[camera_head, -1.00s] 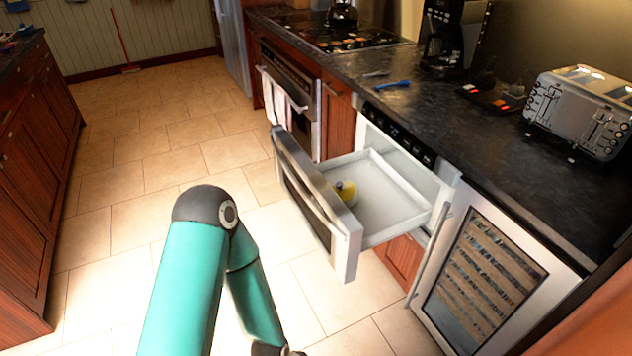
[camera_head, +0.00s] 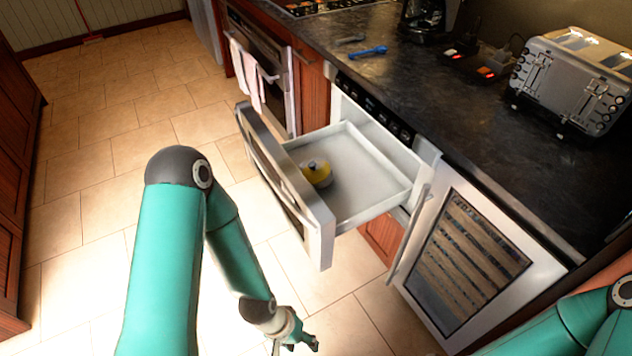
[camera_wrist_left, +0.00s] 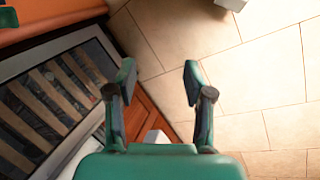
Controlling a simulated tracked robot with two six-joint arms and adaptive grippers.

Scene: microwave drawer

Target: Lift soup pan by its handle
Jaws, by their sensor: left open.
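The pan is not seen in that view. My right arm shows at the lower right of the head view, but its gripper is out of view.
The drawer front (camera_head: 290,188) stands out over the tiled floor. A glass-door wine cooler (camera_head: 468,262) is right of it, with a toaster (camera_head: 572,80) and a blue utensil (camera_head: 368,51) on the dark counter. Floor left of the drawer is clear.

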